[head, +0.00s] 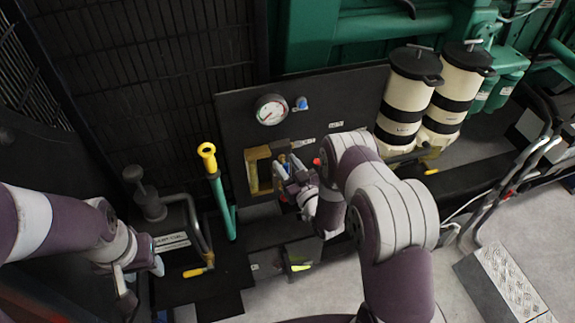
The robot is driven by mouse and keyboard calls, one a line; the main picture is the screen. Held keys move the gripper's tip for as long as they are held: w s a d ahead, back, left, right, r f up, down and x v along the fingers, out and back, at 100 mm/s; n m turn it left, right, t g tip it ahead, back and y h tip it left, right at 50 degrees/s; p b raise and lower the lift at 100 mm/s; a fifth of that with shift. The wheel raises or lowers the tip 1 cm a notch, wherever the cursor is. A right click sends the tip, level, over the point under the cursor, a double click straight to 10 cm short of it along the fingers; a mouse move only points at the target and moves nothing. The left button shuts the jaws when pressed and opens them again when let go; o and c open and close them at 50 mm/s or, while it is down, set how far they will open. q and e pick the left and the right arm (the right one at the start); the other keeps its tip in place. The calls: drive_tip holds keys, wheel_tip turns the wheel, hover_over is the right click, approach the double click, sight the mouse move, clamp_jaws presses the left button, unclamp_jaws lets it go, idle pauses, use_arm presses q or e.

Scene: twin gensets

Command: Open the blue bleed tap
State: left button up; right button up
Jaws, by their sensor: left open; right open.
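A small blue knob (301,103) sits on the dark panel (350,95), just right of a round white gauge. I cannot tell for sure whether it is the bleed tap. My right gripper (286,166) is open, below the gauge, in front of a yellow-framed recess (259,171). Small parts between and behind its fingers are mostly hidden, and I cannot see it holding anything. My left gripper (143,287) is open and empty at the lower left, well away from the panel.
A gauge (271,109) is on the panel. A green lever with a yellow top (216,185) stands left of the recess. Two cream canisters with black bands (403,105) are at the right. A black pump-like unit (152,205) stands near my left arm. Grey floor is clear at lower middle.

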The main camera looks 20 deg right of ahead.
clamp_jaws()
drive_tip(key=shift+a+n+b, duration=0.15)
drive_tip(key=shift+n+b, duration=0.25)
drive_tip(key=shift+n, duration=0.8)
drive_tip(key=shift+a+n+g, duration=0.15)
drive_tip(key=shift+n+g, duration=0.35)
drive_tip(key=shift+n, duration=0.7)
drive_tip(key=shift+r, duration=0.1)
drive_tip(key=shift+c, duration=1)
unclamp_jaws()
drive_tip(key=shift+o, duration=1)
drive_tip(key=shift+s, duration=0.1)
